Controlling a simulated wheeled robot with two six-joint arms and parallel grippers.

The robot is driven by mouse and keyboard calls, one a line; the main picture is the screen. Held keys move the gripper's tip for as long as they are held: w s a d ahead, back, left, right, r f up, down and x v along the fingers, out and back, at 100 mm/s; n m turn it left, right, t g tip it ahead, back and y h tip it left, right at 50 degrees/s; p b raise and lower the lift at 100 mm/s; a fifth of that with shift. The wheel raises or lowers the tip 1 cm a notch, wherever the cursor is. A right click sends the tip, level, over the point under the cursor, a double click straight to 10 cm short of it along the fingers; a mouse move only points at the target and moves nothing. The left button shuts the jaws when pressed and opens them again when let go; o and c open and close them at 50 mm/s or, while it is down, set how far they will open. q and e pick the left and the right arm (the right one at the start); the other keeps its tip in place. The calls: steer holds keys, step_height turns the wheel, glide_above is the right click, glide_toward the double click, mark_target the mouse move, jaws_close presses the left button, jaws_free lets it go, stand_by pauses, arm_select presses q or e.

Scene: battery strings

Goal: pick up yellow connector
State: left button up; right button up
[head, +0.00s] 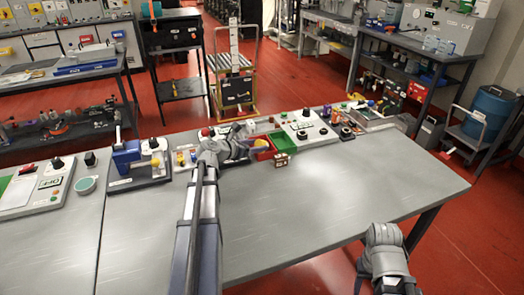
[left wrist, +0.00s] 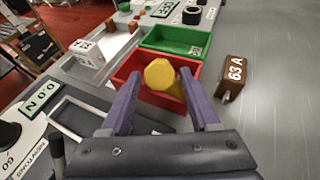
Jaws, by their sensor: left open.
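A yellow connector (left wrist: 160,74) shows in the left wrist view with a flat many-sided yellow end. It is at the red bin (left wrist: 131,68), and its lower part runs into the bin. My left gripper (left wrist: 161,82) is open, with one purple finger on each side of the connector in the picture and gaps to both. I cannot tell how deep the fingers reach. In the head view my left gripper (head: 246,146) is over the red bin (head: 264,154), and partly hides the bin and connector. My right gripper is not visible; only my right arm shows at the lower right.
A green bin (left wrist: 178,38) adjoins the red bin. A brown block marked 63 A (left wrist: 232,75) stands beside the bins, and a white block (left wrist: 86,53) is on the other side. Several panels and devices line the bench's back edge. The front of the bench (head: 330,200) is clear.

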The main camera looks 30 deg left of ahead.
arm_select(q)
steer(key=shift+x, duration=0.95)
steer(key=shift+s, duration=0.1)
jaws_close()
